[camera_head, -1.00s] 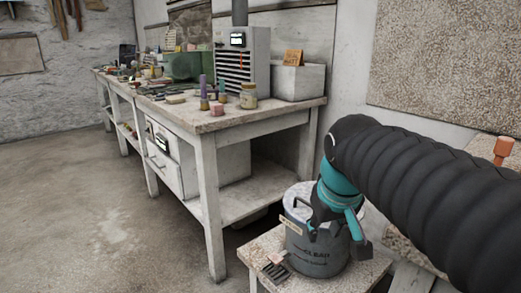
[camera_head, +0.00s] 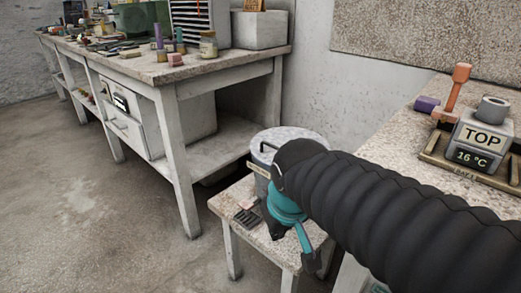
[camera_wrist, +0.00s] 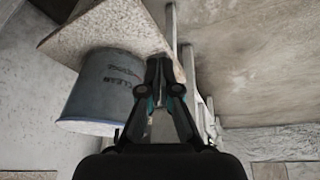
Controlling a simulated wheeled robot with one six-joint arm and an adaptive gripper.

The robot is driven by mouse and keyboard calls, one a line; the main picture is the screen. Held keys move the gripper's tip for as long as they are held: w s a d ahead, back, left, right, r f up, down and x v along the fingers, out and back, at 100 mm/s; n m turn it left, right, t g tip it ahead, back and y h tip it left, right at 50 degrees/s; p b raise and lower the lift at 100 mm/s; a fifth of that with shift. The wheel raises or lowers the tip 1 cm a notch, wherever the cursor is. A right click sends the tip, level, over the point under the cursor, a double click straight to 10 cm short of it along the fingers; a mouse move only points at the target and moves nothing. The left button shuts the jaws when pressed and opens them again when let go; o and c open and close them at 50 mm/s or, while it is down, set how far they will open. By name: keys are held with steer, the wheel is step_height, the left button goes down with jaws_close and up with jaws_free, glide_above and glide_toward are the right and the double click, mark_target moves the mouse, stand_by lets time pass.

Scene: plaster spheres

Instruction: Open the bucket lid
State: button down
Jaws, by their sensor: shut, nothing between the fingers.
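The grey bucket (camera_head: 262,188) stands upright on a low speckled stand, partly hidden behind my arm in the head view. Its pale lid (camera_head: 300,134) is on top, with a dark handle at the left side of the rim. In the wrist view the bucket (camera_wrist: 100,88) appears upside down at left, with "CLEAN" lettering on its wall. My gripper (camera_head: 292,246) is in front of the bucket in the head view, pointing down. In the wrist view my gripper (camera_wrist: 164,66) is shut and empty, beside the bucket wall; I cannot tell whether they touch.
A long workbench (camera_head: 235,65) with tools and jars stands at left. A counter (camera_head: 400,150) at right bears a "TOP" device (camera_head: 482,140). The floor at left is clear.

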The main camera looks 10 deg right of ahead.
steer(key=w+a+r+n+h+b, duration=0.2)
steer(key=w+a+n+b, duration=0.15)
steer(key=w+n, duration=0.6)
steer(key=n+h, duration=0.4)
steer(key=n, duration=0.9)
glide_toward(273, 157)
steer(key=b+x, duration=0.3)
steer(key=x, duration=0.2)
steer(key=shift+d+f, duration=0.15)
steer(key=shift+f, duration=0.2)
steer(key=shift+r, duration=0.1)
